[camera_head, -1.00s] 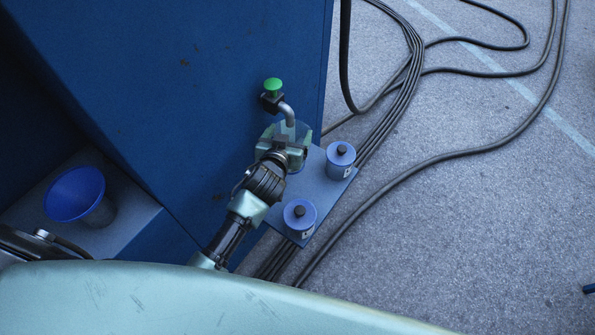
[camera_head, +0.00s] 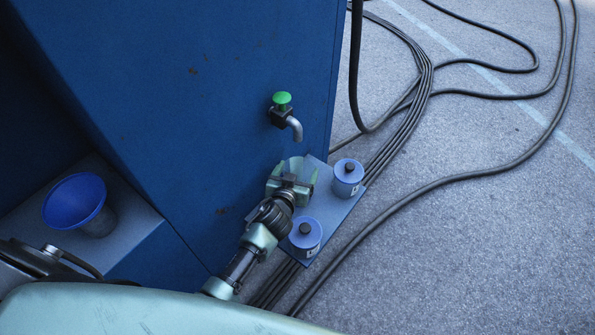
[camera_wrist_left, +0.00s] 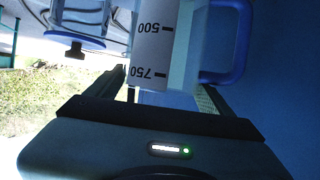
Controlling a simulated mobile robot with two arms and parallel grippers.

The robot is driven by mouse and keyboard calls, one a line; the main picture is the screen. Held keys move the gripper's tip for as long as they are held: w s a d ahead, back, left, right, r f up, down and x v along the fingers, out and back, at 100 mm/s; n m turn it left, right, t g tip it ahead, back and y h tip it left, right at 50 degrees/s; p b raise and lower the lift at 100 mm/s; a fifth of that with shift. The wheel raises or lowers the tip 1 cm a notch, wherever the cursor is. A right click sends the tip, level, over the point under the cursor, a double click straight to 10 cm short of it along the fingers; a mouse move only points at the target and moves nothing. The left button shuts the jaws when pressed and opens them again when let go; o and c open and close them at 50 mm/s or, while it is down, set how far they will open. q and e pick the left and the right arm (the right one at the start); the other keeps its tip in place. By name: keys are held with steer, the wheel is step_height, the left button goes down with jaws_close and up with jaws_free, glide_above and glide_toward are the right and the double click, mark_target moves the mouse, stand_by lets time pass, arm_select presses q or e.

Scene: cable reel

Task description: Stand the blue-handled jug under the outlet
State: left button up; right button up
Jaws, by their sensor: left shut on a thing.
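The clear jug (camera_head: 298,170) is at the blue shelf, below and slightly in front of the outlet (camera_head: 295,128) as seen in the head view. Its blue handle (camera_wrist_left: 238,45) and white scale strip with 500 and 750 (camera_wrist_left: 152,45) show in the left wrist view, where the picture is upside down. My left gripper (camera_head: 291,184) is shut on the jug's body, with a finger on each side. Whether the jug's base touches the shelf is hidden. My right gripper is not in view.
A green tap knob (camera_head: 282,98) sits above the outlet. A blue funnel (camera_head: 74,197) stands at left. Black cables (camera_head: 420,183) cross the floor.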

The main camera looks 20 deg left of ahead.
arm_select(q)
steer(key=shift+f, duration=0.15)
steer(key=o, duration=1.7)
steer(key=shift+o, duration=0.9)
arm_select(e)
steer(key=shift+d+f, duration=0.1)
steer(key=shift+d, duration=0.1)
arm_select(q)
steer(key=shift+r, duration=0.25)
steer(key=p+v, duration=0.1)
steer(key=v, duration=1.1)
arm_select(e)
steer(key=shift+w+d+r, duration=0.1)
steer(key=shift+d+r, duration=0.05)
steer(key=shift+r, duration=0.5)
arm_select(q)
steer(key=shift+a, duration=0.1)
